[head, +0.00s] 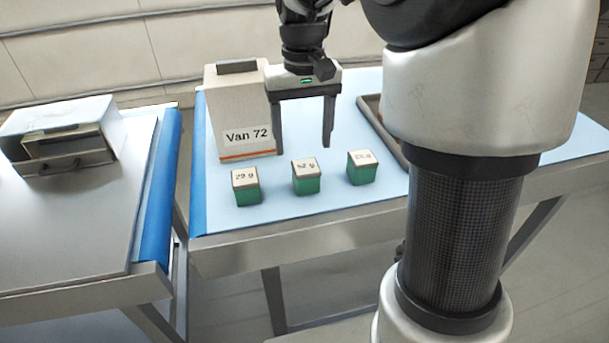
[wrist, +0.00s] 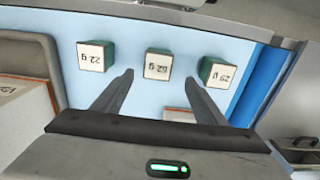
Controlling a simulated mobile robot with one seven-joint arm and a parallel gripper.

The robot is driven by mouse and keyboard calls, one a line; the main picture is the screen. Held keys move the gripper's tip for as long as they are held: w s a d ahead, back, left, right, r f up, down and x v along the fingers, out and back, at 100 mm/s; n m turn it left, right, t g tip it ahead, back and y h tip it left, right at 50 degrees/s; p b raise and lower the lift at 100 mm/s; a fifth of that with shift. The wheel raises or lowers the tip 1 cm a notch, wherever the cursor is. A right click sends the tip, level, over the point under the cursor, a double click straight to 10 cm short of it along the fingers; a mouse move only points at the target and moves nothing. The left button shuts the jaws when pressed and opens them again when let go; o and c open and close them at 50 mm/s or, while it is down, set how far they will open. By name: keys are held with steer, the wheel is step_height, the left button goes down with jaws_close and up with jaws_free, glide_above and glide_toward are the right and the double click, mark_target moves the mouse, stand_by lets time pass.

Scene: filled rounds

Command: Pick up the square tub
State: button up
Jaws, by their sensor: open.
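Three green square tubs with white lids stand in a row on the blue mat. In the head view the left tub (head: 247,195) reads 29 g, the middle tub (head: 307,186) seems to read 62 g, and the right tub (head: 362,175) is hard to read. The wrist view shows the row reversed, with the 22 g tub (wrist: 90,56) left, the 62 g tub (wrist: 158,64) in the middle and the 29 g tub (wrist: 216,73) right. My gripper (head: 303,150) is open and empty, pointing down above and behind the middle tub. In the wrist view its fingertips (wrist: 159,77) frame that tub.
A box marked Van 72 (head: 236,112) stands behind the left tub, close to my gripper's left finger. A brown tray (head: 392,146) lies right of the tubs, partly hidden by my arm; the wrist view shows a box in it. A side table (head: 75,215) holds a grey open-fronted case (head: 62,130).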

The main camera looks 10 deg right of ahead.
mark_target(306, 166)
step_height(306, 166, down, 3)
steer(key=shift+s+d+f+b, duration=0.15)
steer(key=shift+f+b, duration=0.05)
steer(key=shift+f, duration=1.1)
steer(key=shift+s+d+f+b, duration=0.1)
steer(key=shift+f+b, duration=0.1)
steer(key=shift+f, duration=1.1)
steer(key=c, duration=1.2)
